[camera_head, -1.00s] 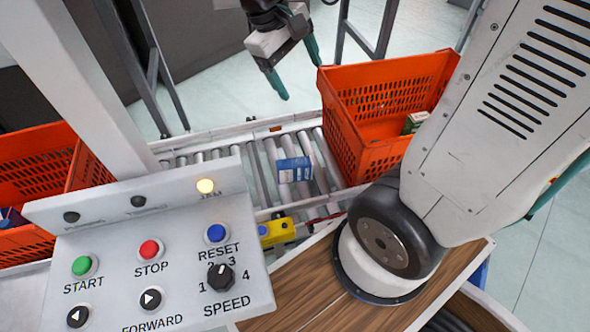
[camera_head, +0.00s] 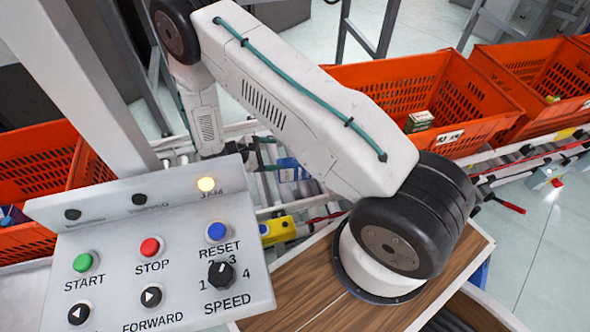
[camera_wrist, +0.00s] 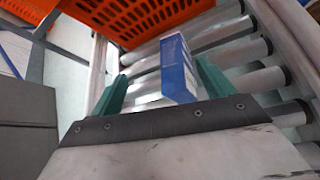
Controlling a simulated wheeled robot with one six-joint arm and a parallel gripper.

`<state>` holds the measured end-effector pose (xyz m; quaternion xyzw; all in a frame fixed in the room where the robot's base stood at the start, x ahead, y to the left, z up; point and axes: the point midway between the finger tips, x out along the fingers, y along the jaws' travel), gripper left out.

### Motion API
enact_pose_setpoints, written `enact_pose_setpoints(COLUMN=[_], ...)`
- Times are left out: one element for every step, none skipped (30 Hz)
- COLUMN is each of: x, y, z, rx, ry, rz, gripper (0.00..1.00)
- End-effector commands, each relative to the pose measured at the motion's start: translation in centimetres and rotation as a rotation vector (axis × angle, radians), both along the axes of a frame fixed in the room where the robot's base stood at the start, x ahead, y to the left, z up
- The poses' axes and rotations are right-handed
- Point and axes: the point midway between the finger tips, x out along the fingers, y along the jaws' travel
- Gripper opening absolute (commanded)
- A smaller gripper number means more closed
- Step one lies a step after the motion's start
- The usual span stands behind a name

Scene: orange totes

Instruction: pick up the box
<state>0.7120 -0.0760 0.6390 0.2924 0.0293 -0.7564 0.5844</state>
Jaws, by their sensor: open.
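The box (camera_head: 290,170) is blue and white and sits on the roller conveyor, partly hidden behind my arm in the head view. In the wrist view the box (camera_wrist: 178,68) stands on the rollers beyond and between the two green fingers. My gripper (camera_wrist: 158,88) is open, and the box appears nearer its right finger. I cannot tell whether that finger touches it. In the head view my gripper (camera_head: 262,155) is low over the conveyor beside the box, mostly hidden by my arm.
An orange tote (camera_head: 350,85) with a small green box (camera_head: 419,121) stands right of the box. Another orange tote (camera_head: 35,160) is at the left. A control panel (camera_head: 150,250) with a lit JAM lamp (camera_head: 206,184) stands in front. Metal posts rise behind the conveyor.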

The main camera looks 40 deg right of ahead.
Motion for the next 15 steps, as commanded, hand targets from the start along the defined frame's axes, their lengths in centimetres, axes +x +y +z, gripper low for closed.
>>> enact_pose_setpoints(x=[-0.5,-0.6,-0.8,-0.9,-1.0,-1.0,-1.1,-1.2,-1.2,-1.2,-1.3,-1.3,-1.4,-1.4,-1.4], y=[0.0,0.0,0.0,0.0,-0.1,-0.2,-0.3,-0.5,-0.8,-1.1,-1.4,-1.9,-2.1,-2.4,-2.8], z=[-1.9,-2.6,-3.5,-4.0,-4.5,-4.9,-5.1,-5.4,-5.6,-5.8,-6.0,-6.1,-6.3,-6.4,-6.6], rx=[-0.009,-0.013,-0.017,-0.020,-0.022,-0.024,-0.024,-0.025,-0.025,-0.025,-0.025,-0.024,-0.025,-0.024,-0.024], ry=[0.023,0.030,0.040,0.045,0.050,0.054,0.056,0.058,0.059,0.059,0.060,0.060,0.060,0.059,0.059], rz=[0.024,0.038,0.050,0.058,0.066,0.072,0.075,0.076,0.078,0.078,0.077,0.077,0.077,0.078,0.078], gripper=[0.81,0.81,0.81,0.81,0.81,0.81,0.81,0.81,0.81,0.81,0.81,0.81,0.81,0.81,0.81])
